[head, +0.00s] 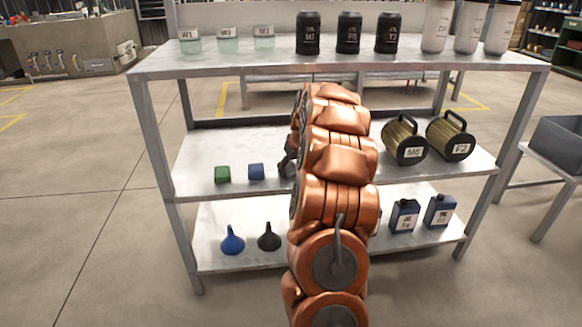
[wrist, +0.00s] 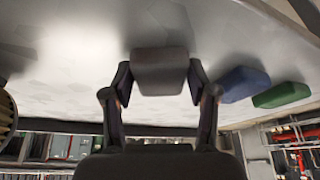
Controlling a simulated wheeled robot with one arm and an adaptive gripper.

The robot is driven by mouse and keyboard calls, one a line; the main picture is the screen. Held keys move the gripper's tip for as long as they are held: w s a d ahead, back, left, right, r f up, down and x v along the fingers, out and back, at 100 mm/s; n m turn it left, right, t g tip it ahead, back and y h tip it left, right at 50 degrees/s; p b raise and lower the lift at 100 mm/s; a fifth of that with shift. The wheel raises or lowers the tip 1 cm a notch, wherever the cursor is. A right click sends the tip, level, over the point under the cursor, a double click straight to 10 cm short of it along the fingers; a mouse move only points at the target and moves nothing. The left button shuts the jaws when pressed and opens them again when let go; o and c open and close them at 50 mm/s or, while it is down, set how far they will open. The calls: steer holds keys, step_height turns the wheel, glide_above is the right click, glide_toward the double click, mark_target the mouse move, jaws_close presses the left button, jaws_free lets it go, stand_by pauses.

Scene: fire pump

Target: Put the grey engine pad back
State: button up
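The grey engine pad (wrist: 160,72) is a dark grey block with rounded edges. In the wrist view it sits between the two fingertips of my gripper (wrist: 160,80), which appear to touch its sides. The pad is at the pale middle shelf (wrist: 70,85), in line with a blue pad (wrist: 243,83) and a green pad (wrist: 283,95). I cannot tell whether it rests on the shelf. In the head view the blue pad (head: 256,171) and green pad (head: 222,174) lie left of my arm. My arm hides most of my gripper (head: 286,167) there; the grey pad is not clear.
Two brass filters (head: 404,142) stand right of my arm on the middle shelf. The bottom shelf holds two funnels (head: 232,240) and two blue bottles (head: 404,216). Jars, black canisters (head: 348,33) and white canisters line the top shelf, above my gripper.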

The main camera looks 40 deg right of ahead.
steer(key=o, duration=0.4)
steer(key=shift+c, duration=0.2)
steer(key=shift+r, duration=0.1)
steer(key=p+v, duration=0.2)
steer(key=v, duration=0.4)
steer(key=shift+r, duration=0.4)
steer(key=s+a+r+n+g+y, duration=0.1)
steer(key=s+a, duration=0.2)
steer(key=a, duration=0.7)
steer(key=s+a+n+g+y, duration=0.1)
steer(key=s+a, duration=0.3)
steer(key=a, duration=0.7)
steer(key=s+a+r+n+g+y, duration=0.1)
steer(key=s+a+g, duration=0.15)
steer(key=a, duration=0.75)
steer(key=s+a+f+g+h, duration=0.1)
steer(key=s+a, duration=0.5)
steer(key=s, duration=0.7)
steer(key=s+a+f+g, duration=0.2)
steer(key=s+a, duration=0.4)
steer(key=s, duration=0.7)
steer(key=shift+s+a+f+h, duration=0.2)
steer(key=shift+s+f+h, duration=0.1)
steer(key=shift+s+h, duration=0.1)
